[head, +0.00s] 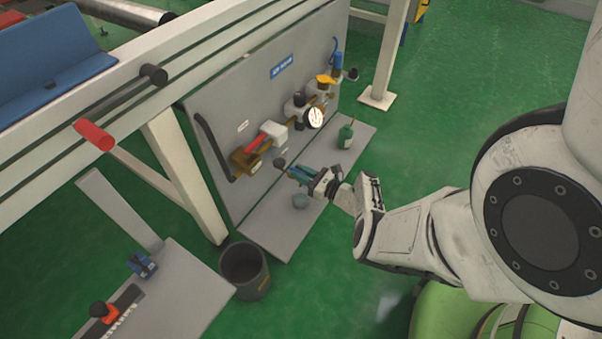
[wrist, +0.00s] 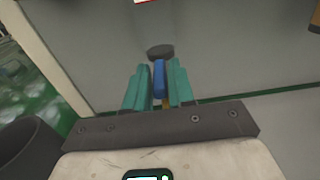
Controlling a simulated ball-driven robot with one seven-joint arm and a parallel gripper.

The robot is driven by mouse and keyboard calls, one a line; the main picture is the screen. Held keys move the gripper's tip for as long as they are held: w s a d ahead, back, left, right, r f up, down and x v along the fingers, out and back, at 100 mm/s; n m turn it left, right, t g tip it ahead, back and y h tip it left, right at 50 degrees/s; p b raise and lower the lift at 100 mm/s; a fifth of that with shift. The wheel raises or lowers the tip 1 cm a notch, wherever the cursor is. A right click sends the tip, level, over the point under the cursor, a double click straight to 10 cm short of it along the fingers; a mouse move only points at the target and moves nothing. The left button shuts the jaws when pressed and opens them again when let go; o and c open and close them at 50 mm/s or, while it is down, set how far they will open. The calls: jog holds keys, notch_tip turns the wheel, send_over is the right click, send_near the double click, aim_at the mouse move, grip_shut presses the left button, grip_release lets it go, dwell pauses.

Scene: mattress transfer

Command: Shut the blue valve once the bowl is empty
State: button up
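A small blue lever (wrist: 159,78), the blue valve's handle, stands upright below a dark round part (wrist: 160,52) in the wrist view. My gripper (wrist: 157,88) has its two teal fingers on either side of the lever. Narrow gaps seem to show beside it, so the fingers look apart. In the head view my gripper (head: 291,172) is low in front of the grey panel (head: 222,110) and hides the lever there. I cannot make out the bowl or whether it holds liquid.
A pressure gauge (head: 314,117) and a red handle (head: 257,144) are on the panel above my gripper. A green bottle (head: 346,136) stands on the grey base plate (head: 265,238), right of my gripper. A dark bucket (head: 245,271) stands on the floor at lower left.

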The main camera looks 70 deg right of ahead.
grip_shut()
jog(key=shift+a+h+p, duration=0.1)
jog(key=shift+h+p, duration=0.2)
jog(key=shift+w+a+f+m+g+h+b, duration=0.1)
jog(key=shift+w+a+m+g+h+b, duration=0.5)
jog(key=shift+m+g+h, duration=2.1)
jog(key=shift+w+a+r+m+g+h+b, duration=0.2)
jog(key=shift+w+m+g+h+b, duration=1.05)
jog(key=shift+m+g, duration=2.6)
jog(key=shift+w+a+f+m+g+h+b, duration=0.2)
jog(key=shift+w+a+m+g+h+b, duration=0.35)
jog(key=shift+m+g+h, duration=2.7)
jog(key=shift+s+d+n+g+y, duration=0.1)
jog(key=shift+n+g+y, duration=0.7)
jog(key=shift+g+y, duration=0.25)
